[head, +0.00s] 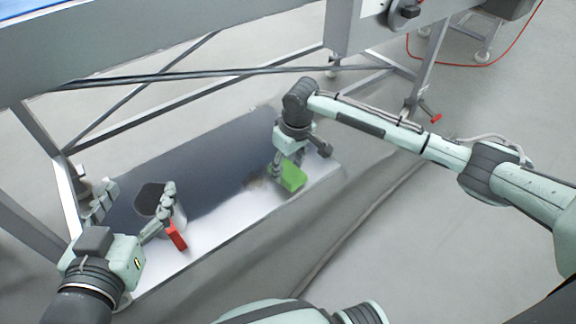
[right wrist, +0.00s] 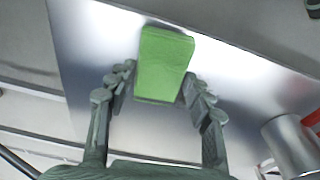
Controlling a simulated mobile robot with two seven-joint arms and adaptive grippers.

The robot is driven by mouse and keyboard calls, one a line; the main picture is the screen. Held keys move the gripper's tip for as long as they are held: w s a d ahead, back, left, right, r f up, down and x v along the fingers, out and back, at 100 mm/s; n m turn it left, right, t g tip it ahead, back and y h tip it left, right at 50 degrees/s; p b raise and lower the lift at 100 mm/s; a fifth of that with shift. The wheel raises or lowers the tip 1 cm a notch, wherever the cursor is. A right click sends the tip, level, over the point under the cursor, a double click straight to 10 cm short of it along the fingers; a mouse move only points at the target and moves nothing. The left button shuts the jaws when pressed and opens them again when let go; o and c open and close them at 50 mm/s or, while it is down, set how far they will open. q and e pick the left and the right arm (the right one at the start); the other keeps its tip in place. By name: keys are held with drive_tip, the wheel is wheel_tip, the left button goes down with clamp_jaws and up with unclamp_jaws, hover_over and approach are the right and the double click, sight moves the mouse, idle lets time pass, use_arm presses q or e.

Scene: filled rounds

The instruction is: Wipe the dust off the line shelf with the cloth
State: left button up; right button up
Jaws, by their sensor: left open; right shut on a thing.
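The line shelf (head: 222,222) is a low metal surface under the frame, dark along the back and bright along the front. A brownish smudge like dust (head: 257,183) shows on it just left of the cloth. My right gripper (head: 288,164) is shut on the green cloth (head: 292,177), low over the shelf's right part. In the right wrist view the cloth (right wrist: 163,62) sits between the two fingers, with bare shiny shelf (right wrist: 240,95) beside it; no dust is clear there. My left gripper (head: 136,192) is open at the shelf's left end, its fingers either side of a metal cup.
The metal cup (head: 150,211) has a dark top and also shows in the right wrist view (right wrist: 288,146). A red piece (head: 176,236) is beside it; whether they are joined is unclear. Frame legs and braces (head: 190,72) stand behind and around the shelf.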

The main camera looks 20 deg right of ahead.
drive_tip(key=shift+f, duration=0.95)
drive_tip(key=shift+w+a, duration=0.1)
drive_tip(key=shift+w+a+r, duration=0.1)
drive_tip(key=shift+w+a, duration=0.15)
drive_tip(key=shift+w, duration=0.4)
drive_tip(key=shift+w+a+p, duration=0.25)
drive_tip(key=shift+w+p, duration=0.05)
drive_tip(key=shift+w, duration=0.45)
drive_tip(key=shift+w+a+f, duration=0.1)
drive_tip(key=shift+w+a, duration=0.2)
drive_tip(key=shift+w, duration=0.55)
drive_tip(key=shift+w+a+f, duration=0.1)
drive_tip(key=shift+w+a, duration=0.2)
drive_tip(key=shift+w, duration=0.55)
